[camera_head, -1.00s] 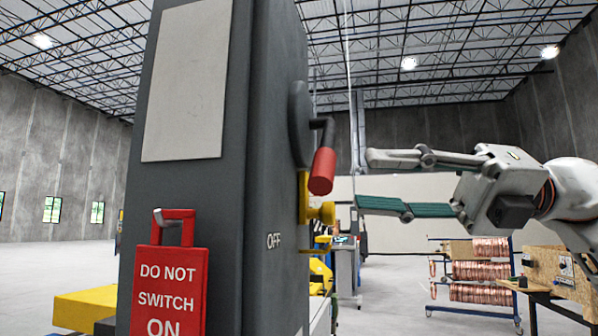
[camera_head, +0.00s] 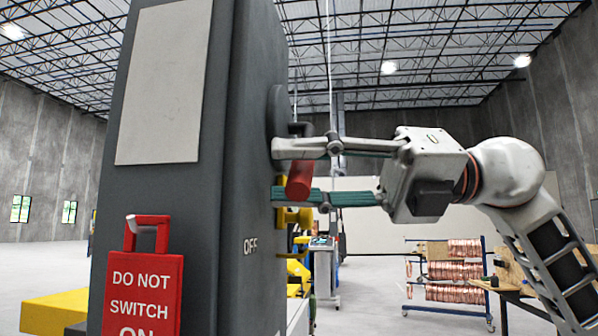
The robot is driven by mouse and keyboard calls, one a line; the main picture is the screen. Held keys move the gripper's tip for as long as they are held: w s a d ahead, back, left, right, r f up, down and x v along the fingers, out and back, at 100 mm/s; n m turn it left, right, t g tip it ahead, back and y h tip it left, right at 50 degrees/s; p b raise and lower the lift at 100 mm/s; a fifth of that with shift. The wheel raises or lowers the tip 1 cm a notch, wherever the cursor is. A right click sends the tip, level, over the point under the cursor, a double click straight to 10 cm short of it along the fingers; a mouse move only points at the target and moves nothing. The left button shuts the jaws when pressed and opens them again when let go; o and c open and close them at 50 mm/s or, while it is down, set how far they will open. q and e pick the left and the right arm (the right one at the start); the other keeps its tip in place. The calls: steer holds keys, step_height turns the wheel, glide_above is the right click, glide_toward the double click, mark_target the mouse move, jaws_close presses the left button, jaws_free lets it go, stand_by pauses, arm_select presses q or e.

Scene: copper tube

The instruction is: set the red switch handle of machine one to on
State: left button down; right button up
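The red switch handle (camera_head: 299,181) is on the right side of a tall dark grey machine cabinet (camera_head: 235,120), hanging tilted downward from a dark arm on a round hub (camera_head: 277,112). The word OFF (camera_head: 251,246) is printed below it on that side. My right gripper (camera_head: 283,172) reaches in from the right. Its fingers are open, one above and one below the red handle, with the handle between them in the picture. The upper finger covers the handle's top part. I cannot tell whether either finger touches it. My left gripper is not in view.
A red DO NOT SWITCH ON tag (camera_head: 142,290) hangs on the cabinet's front. A rack of copper coils (camera_head: 452,272) and a workbench stand farther back right.

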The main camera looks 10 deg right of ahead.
jaws_close()
steer(key=shift+r, duration=0.1)
